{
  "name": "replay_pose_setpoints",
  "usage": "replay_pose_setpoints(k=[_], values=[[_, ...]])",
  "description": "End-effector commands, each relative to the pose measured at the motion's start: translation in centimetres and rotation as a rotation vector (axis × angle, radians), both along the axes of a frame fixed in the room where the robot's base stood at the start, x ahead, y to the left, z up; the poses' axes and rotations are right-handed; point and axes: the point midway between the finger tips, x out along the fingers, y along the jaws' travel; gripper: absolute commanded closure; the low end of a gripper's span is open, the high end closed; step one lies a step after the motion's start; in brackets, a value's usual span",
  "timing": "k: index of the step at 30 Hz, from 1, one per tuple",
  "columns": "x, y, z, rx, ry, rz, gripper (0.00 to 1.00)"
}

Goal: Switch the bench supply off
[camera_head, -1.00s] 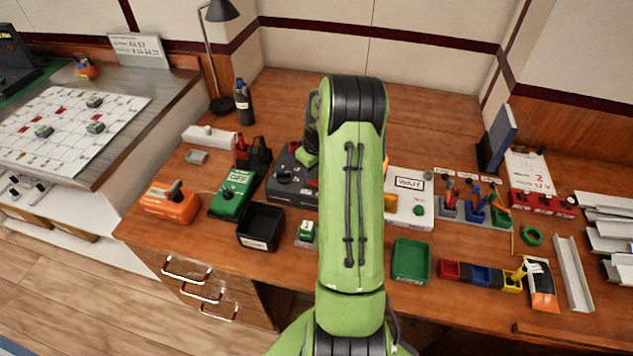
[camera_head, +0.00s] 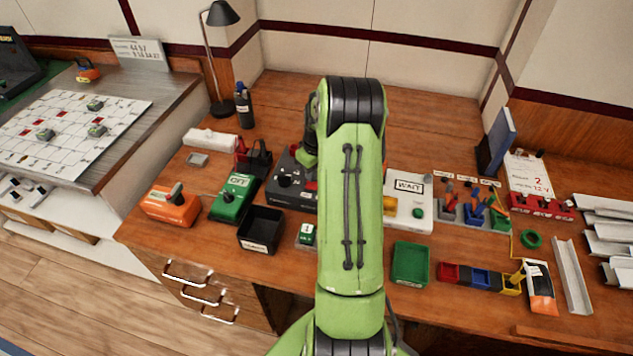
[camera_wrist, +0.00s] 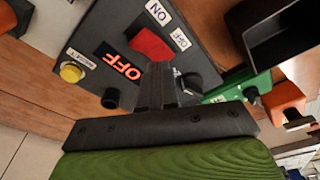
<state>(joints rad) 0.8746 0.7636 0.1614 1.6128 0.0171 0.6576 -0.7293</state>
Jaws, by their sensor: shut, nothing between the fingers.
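The bench supply (camera_head: 280,196) is a dark box on the desk, partly hidden behind my arm. In the wrist view its dark panel (camera_wrist: 82,85) shows a red rocker switch (camera_wrist: 151,43) between ON and OFF labels. A display (camera_wrist: 117,61) on it reads OFF in lit red letters. A yellow button (camera_wrist: 71,72) and black knobs are also on the panel. My gripper (camera_wrist: 158,70) is shut and empty, its fingertips close beside the rocker; I cannot tell whether they touch it. In the head view the fingertips are hidden.
A black bin (camera_head: 260,243) is in front. Bare desk lies behind.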

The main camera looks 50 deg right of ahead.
Motion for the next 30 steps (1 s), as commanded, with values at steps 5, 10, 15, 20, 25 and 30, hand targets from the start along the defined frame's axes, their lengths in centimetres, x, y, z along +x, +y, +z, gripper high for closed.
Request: replay_pose_setpoints(k=[5,10,15,20,25,30], values=[[0.0,0.0,2.0,0.001,0.0,0.001,1.0],[0.0,0.0,3.6,0.0,-0.001,0.0,1.0],[0.0,0.0,5.1,0.0,0.0,0.0,1.0],[0.0,0.0,5.1,0.001,0.0,0.0,1.0],[0.0,0.0,5.0,0.001,0.0,0.0,1.0],[0.0,0.0,5.0,0.001,0.0,0.0,1.0]])
